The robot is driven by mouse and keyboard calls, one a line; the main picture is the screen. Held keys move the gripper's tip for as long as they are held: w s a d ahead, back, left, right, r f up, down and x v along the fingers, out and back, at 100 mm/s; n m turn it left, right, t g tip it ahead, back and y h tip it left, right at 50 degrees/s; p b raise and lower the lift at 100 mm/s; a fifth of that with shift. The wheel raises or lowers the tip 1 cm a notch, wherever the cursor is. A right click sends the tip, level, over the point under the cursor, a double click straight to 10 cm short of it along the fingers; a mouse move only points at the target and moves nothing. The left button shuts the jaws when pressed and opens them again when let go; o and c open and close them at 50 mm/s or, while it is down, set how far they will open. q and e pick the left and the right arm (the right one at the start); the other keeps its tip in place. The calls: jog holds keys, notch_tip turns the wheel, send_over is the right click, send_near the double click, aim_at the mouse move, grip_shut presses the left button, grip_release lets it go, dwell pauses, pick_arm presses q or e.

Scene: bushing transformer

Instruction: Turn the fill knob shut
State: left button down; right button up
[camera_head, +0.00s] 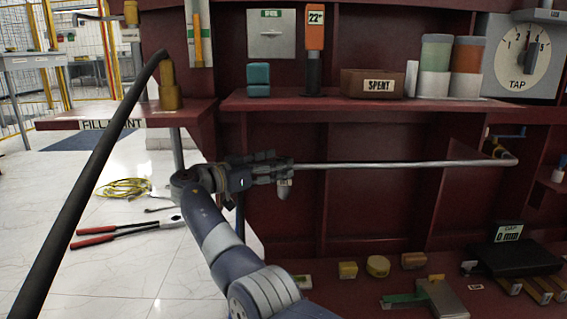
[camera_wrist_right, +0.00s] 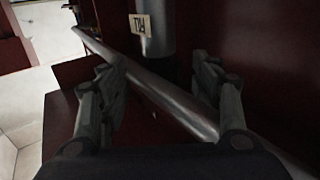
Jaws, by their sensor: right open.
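No part is clearly readable as the fill knob. A brass valve with a blue handle (camera_head: 508,135) sits at the far right end of a thin metal pipe (camera_head: 400,163). My right gripper (camera_head: 288,176) is at the left end of the visible pipe. In the right wrist view its two fingers (camera_wrist_right: 160,95) are apart, and the pipe (camera_wrist_right: 150,79) runs diagonally across the gap between them. Whether they touch the pipe cannot be told. Behind it is a grey vertical cylinder with a white tag (camera_wrist_right: 140,25), whose lettering appears turned. My left gripper is out of view.
A black hose (camera_head: 95,190) rises to a brass fitting (camera_head: 170,88) above a "FILL POINT" label (camera_head: 112,124). The red shelf (camera_head: 290,104) above my gripper carries containers and a "SPENT" box (camera_head: 372,84). A TAP dial (camera_head: 522,58) is at upper right.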

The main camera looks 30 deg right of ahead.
jog(key=a, duration=0.9)
jog(key=shift+s, duration=0.2)
